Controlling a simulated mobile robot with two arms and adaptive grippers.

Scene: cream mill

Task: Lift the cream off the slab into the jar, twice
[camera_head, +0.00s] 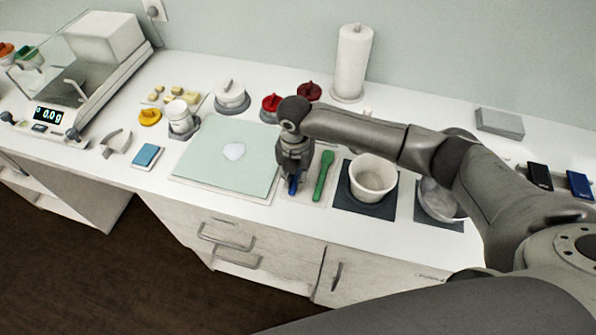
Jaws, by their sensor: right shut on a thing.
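The pale green slab (205,178) lies on the counter left of centre. A small white patch of cream (233,151) sits near its middle. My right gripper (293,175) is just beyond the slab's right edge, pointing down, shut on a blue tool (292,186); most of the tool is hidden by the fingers. A green spatula (323,175) lies just right of it. A small white jar (180,117) stands behind the slab's left side; I cannot tell whether it is the task's jar. My left gripper is not in view.
A white bowl (374,173) stands on a dark mat right of the spatula, with another bowl (436,198) farther right, partly behind my arm. A lidded white pot (230,95), red-lidded items (271,104) and a paper roll (353,62) stand behind. A balance (85,75) is left.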

